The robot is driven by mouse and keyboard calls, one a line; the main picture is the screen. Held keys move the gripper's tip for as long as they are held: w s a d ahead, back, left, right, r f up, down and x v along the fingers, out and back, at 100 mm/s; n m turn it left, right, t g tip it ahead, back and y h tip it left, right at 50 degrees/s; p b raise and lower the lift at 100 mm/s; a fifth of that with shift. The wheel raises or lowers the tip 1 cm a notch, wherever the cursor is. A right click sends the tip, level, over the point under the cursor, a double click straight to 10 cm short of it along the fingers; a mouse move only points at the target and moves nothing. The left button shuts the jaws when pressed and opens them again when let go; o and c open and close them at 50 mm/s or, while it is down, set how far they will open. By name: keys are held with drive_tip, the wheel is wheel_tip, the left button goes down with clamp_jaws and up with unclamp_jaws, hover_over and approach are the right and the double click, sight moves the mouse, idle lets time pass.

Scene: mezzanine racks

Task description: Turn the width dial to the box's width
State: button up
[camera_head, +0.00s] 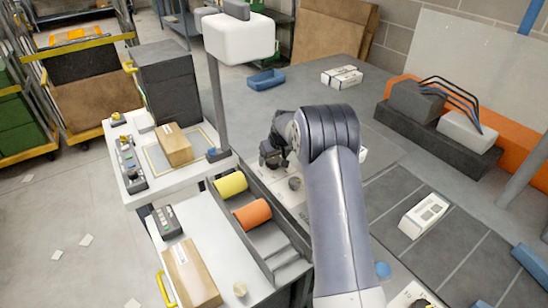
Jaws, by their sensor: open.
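My gripper (271,160) points down over the left edge of the grey table, just above a pale panel (300,198). Its jaws are open, small and dark in this view. A dark round knob (295,184) stands on that panel, right below the gripper. I cannot tell whether this is the width dial, and no marks on it are readable. Whether the jaws touch anything is hidden. A brown cardboard box (174,146) lies in a yellow-lined square on the white bench at the left. Another brown box (192,274) lies on the nearer white surface.
A control panel (130,160) with several knobs stands left of the box. Yellow (230,185) and orange (253,213) rolls sit in a grey holder. A white post-mounted unit (238,37) rises behind. A blue tray (266,80) and white cartons lie on the grey table.

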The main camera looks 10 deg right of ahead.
drive_tip(key=shift+c, duration=0.2)
drive_tip(key=c, duration=0.9)
drive_tip(key=shift+c, duration=0.2)
drive_tip(key=shift+m, duration=0.3)
drive_tip(key=shift+a+m+h+b, duration=0.1)
drive_tip(key=shift+m+h+b, duration=0.2)
drive_tip(key=shift+m, duration=0.1)
drive_tip(key=o, duration=1)
